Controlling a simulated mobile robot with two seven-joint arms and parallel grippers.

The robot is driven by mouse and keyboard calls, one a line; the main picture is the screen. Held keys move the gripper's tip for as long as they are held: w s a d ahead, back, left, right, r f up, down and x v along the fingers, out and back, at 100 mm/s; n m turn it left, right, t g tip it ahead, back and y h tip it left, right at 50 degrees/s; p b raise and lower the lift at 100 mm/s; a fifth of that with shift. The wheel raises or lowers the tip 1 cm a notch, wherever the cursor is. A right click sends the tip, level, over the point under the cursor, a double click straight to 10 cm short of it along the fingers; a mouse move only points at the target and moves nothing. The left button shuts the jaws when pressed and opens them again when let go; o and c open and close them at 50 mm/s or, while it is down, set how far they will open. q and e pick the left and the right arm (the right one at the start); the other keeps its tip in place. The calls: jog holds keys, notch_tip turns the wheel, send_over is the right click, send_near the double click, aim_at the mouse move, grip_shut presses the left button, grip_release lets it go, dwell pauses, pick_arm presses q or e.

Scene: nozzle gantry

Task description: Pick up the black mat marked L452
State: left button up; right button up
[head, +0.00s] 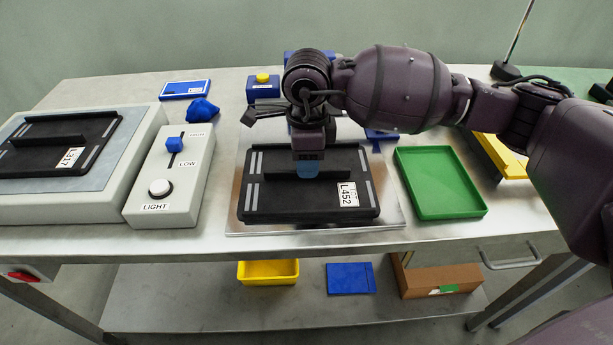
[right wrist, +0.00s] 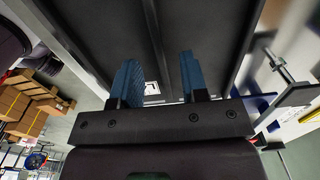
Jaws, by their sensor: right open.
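The black mat marked L452 (head: 280,205) lies flat on a metal plate (head: 390,215) in the middle of the bench. It has a raised rib across its middle, white stripes at its sides and a white label at its right front. My right gripper (head: 308,170) points down over the rib. In the right wrist view its two blue fingers (right wrist: 158,80) are apart, with the mat's rib (right wrist: 158,40) between them. I cannot tell whether either finger touches the rib. My left gripper is not in view.
Left of the mat stands a grey control box (head: 170,185) with a blue slider and a LIGHT button. Further left, another black mat marked L317 (head: 35,155) lies on a light panel. A green tray (head: 440,183) is close on the right. Blue parts lie behind.

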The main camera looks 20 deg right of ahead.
notch_tip(320, 180, down, 3)
jog(key=shift+r, duration=0.15)
jog(key=shift+r, duration=0.1)
grip_shut()
